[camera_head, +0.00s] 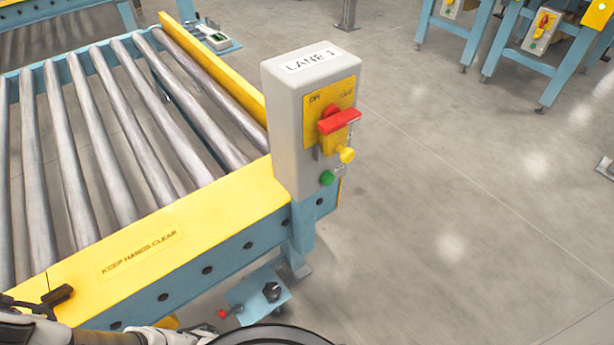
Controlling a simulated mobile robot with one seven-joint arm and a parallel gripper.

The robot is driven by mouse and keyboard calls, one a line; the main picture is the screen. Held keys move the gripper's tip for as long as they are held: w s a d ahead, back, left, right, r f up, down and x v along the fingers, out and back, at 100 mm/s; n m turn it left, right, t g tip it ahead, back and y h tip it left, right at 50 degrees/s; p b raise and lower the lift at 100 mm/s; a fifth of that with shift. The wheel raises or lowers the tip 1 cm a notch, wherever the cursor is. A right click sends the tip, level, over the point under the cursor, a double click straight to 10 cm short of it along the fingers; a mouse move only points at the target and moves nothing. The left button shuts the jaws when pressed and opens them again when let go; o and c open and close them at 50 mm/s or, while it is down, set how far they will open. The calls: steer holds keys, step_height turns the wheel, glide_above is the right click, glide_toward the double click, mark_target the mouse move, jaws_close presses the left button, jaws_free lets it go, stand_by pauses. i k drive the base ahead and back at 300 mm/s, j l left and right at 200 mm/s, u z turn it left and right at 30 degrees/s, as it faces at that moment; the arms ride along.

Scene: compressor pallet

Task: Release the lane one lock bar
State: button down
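The grey control box labelled LANE 1 (300,130) stands upright at the corner of the roller conveyor. Its yellow plate carries a red handle (338,120), turned crosswise, with ON at left and OFF at right, the lettering faint. A lock bar cannot be clearly made out. My arm shows at the lower left edge, with a dark part that seems to be my gripper (45,303) by the yellow rail, well left of the box. Its fingers and any contact are unclear.
The conveyor's yellow front rail (190,232) reads KEEP HANDS CLEAR. Metal rollers (115,130) lie behind it. A blue bracket (258,298) with a dark knob and red tip sits low below the rail. The floor right of the box is clear. Other blue stands (545,60) are at the back right.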

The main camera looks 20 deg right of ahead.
mark_target(331, 145)
steer(key=k+j, duration=0.1)
steer(key=j, duration=0.3)
steer(key=k+j+z, duration=0.1)
steer(key=j, duration=0.3)
steer(key=k+j, duration=0.1)
steer(key=j, duration=0.3)
